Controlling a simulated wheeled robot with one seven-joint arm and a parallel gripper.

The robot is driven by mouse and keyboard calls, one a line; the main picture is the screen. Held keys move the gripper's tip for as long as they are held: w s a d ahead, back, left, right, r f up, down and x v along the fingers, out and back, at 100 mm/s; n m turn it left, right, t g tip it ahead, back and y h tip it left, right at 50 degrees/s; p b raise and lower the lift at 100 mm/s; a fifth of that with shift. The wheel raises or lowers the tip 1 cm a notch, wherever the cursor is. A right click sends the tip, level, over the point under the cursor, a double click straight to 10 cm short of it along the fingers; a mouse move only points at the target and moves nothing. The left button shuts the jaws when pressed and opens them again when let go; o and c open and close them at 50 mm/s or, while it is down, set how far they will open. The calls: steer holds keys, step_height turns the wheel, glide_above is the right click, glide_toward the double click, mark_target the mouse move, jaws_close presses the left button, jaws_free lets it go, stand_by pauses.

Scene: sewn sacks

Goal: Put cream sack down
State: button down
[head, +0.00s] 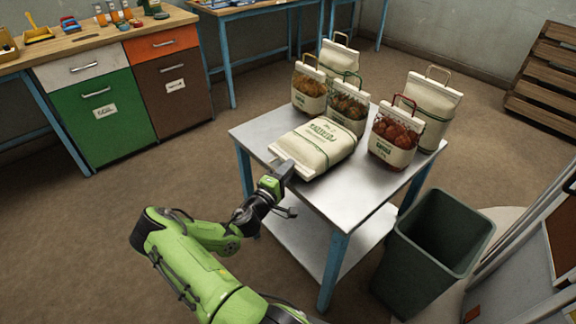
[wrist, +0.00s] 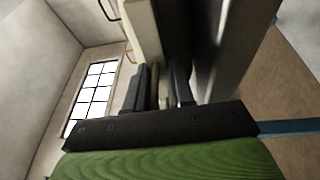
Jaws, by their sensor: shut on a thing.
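A cream sack (head: 318,146) with green print lies flat on the metal table (head: 262,130), its near end toward my arm. My gripper (head: 284,171) is at that near left end and is shut on the sack's edge. The fingertips are partly hidden in the head view.
Several other sacks stand behind and right: mesh-fronted ones (head: 395,135) and upright cream ones (head: 430,105). A dark bin (head: 432,245) stands by the table's right front. A workbench with drawers (head: 95,100) is at left. The table's front corner is bare.

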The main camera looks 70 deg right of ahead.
steer(key=shift+r, duration=0.5)
steer(key=c, duration=1.4)
jaws_free()
steer(key=shift+f, duration=0.45)
steer(key=o, duration=0.4)
steer(key=shift+r, duration=0.1)
